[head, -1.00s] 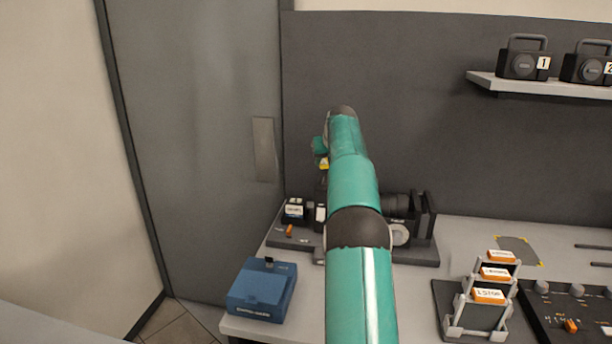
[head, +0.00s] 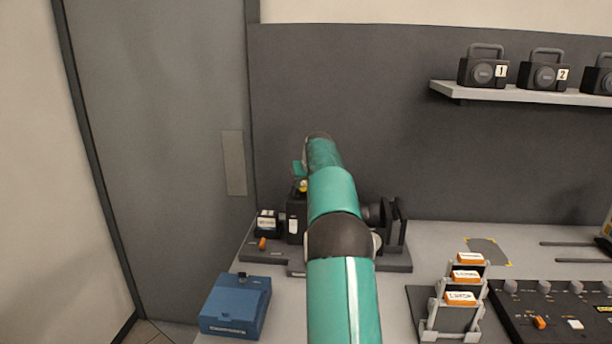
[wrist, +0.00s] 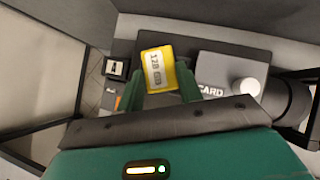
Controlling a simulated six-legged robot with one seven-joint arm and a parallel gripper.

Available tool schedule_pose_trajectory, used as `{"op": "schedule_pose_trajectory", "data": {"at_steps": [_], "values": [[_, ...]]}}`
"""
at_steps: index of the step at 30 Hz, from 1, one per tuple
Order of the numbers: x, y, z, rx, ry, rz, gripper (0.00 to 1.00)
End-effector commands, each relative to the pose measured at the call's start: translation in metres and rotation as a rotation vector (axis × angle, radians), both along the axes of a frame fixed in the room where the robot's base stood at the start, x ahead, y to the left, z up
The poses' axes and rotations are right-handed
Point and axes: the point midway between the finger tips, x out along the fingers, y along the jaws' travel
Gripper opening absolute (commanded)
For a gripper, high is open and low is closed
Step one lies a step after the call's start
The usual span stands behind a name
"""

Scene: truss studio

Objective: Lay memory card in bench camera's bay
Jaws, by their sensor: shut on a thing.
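My gripper (wrist: 163,88) is shut on the memory card (wrist: 158,68), a yellow card with a white label reading 128, seen in the wrist view. In the head view the card is a small yellow spot (head: 303,185), mostly hidden by my arm. The bench camera (head: 388,220) is black and stands on a dark base plate at the back left of the bench. In the wrist view its grey body (wrist: 232,72), marked CARD and bearing a round knob, lies just right of the card. The bay's opening is not clearly visible.
A blue box (head: 235,304) stands at the bench's front left corner. A small black block with a white label (head: 267,222) sits left of the camera. A rack with orange-topped cards (head: 460,299) and a control panel (head: 555,310) are to the right. A shelf (head: 530,94) holds numbered cases.

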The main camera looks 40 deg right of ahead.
Motion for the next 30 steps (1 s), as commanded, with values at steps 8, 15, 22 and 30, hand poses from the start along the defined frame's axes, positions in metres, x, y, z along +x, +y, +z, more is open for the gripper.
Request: {"op": "schedule_pose_trajectory", "data": {"at_steps": [8, 15, 22, 30], "values": [[0.000, 0.000, -0.007, 0.000, -0.001, 0.000, 0.09], [0.000, 0.000, -0.007, 0.000, 0.000, 0.000, 0.09], [0.000, 0.000, -0.011, 0.000, 0.001, 0.000, 0.09], [0.000, 0.000, -0.015, 0.000, 0.001, 0.000, 0.09]]}}
